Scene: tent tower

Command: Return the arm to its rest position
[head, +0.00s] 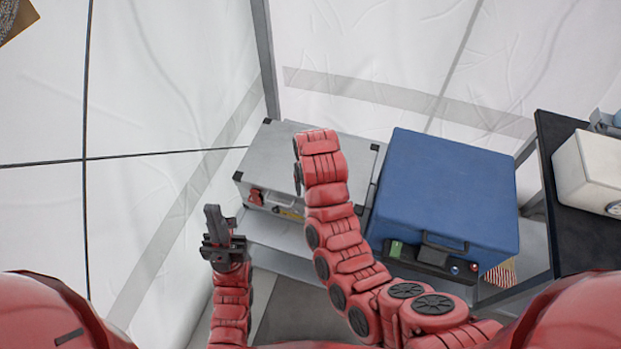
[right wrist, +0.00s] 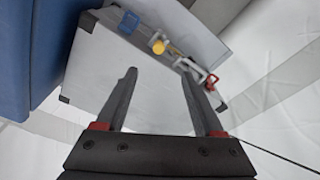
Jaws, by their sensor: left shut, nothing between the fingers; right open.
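My left gripper (head: 213,212) points up at the lower left of the head view, with its dark fingers together and nothing between them. It is in front of and left of the silver case. My right arm (head: 335,225) reaches up across the silver case (head: 270,153) and hides part of it. The right gripper itself is hidden in the head view. In the right wrist view, my right gripper (right wrist: 158,75) has its two fingers apart and nothing between them. The pale side of the silver case (right wrist: 95,62) lies behind the fingers.
A blue case (head: 445,185) stands right of the silver case, close to my right arm. It also shows in the right wrist view (right wrist: 28,50). A white box (head: 590,170) sits on a black shelf (head: 555,125) at the right. White tent walls (head: 170,70) enclose the space.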

